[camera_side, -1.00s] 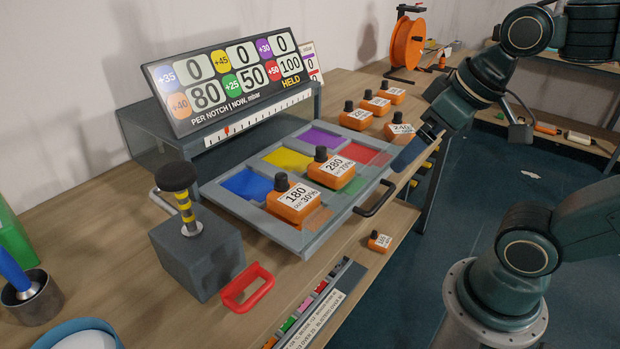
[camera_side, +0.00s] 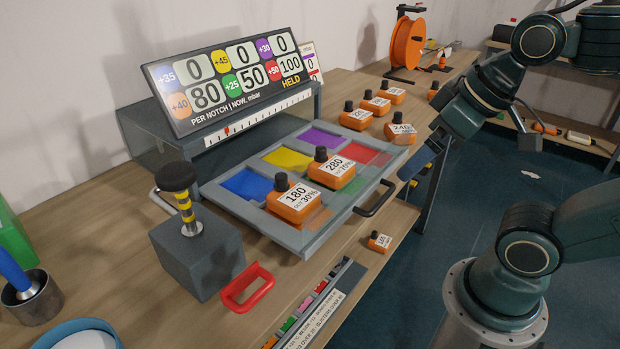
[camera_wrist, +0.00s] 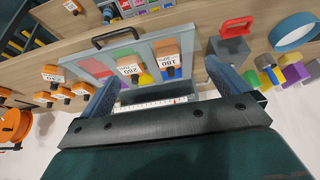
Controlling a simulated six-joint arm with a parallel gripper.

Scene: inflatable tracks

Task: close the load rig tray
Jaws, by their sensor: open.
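The load rig tray (camera_side: 318,232) is pulled out from under the grey rig (camera_side: 150,128), with coloured squares and a dark handle (camera_side: 376,198) at its front edge. Orange weights marked 180 (camera_side: 292,200) and 280 (camera_side: 332,170) stand on it. In the wrist view the tray (camera_wrist: 88,66) and handle (camera_wrist: 114,36) show beyond my gripper (camera_wrist: 162,72), whose blue fingers are spread with nothing between them. In the side view my gripper (camera_side: 420,160) is right of the tray, apart from the handle, with its fingers partly hidden.
Several orange weights (camera_side: 355,117) stand behind and right of the tray, and a small one (camera_side: 379,242) lies in front of the handle. A grey block with a lever (camera_side: 200,258) and red handle (camera_side: 247,288) is at left. An orange reel (camera_side: 407,44) stands at the back.

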